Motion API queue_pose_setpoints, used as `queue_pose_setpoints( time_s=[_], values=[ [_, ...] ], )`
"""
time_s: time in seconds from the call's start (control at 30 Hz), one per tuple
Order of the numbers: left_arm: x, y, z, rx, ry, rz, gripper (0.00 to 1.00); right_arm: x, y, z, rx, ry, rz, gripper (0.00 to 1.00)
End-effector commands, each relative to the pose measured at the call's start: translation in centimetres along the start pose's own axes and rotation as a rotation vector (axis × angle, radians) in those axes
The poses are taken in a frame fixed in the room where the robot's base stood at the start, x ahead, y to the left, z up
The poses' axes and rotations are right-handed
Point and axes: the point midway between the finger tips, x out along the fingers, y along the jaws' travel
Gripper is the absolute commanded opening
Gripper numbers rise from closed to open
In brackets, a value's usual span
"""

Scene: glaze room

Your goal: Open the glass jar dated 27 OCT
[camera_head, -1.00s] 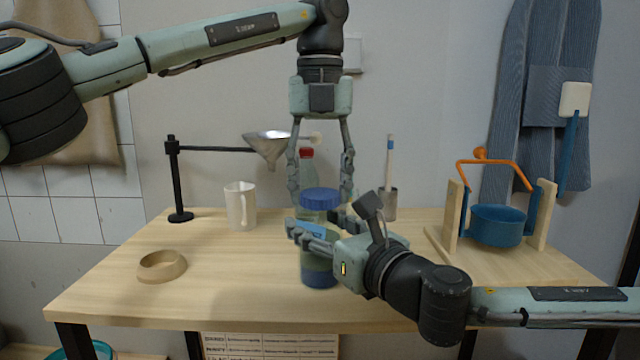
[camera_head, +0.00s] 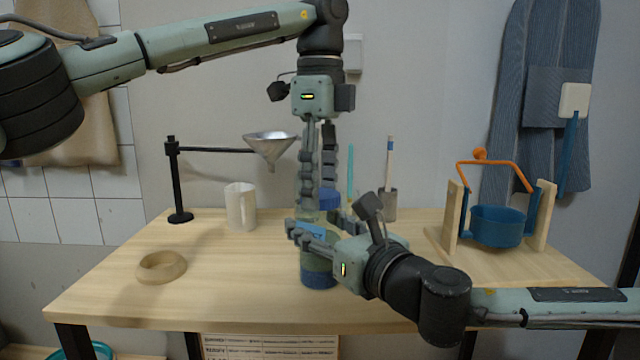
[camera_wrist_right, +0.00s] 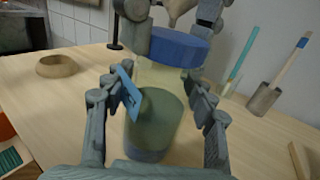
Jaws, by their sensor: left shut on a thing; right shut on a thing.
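The glass jar (camera_head: 319,272) stands upright on the table with greenish contents, a dark blue lower band and a blue lid (camera_head: 329,203). In the right wrist view, the lid (camera_wrist_right: 180,48) sits at the top of the jar (camera_wrist_right: 158,125); I cannot tell if it is loose. A light blue tag (camera_wrist_right: 128,92) is on the jar's side; its writing is not readable. My left gripper (camera_head: 320,196) points down from above, shut on the lid. My right gripper (camera_head: 322,238) is shut around the jar's body from the right, hiding part of it.
A wooden ring (camera_head: 161,267) lies at left. A brush cup (camera_head: 389,204) stands behind; a blue pot (camera_head: 497,226) in a wooden frame is at right.

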Motion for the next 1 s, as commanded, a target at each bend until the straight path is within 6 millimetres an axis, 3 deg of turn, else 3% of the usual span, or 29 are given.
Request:
queue_pose_setpoints(
  time_s=[1.0],
  values=[
    [-2.2,0.0,0.0,0.001,0.000,0.000,0.15,0.0,-0.1,0.0,-0.001,-0.001,-0.001,0.00]
  ],
)
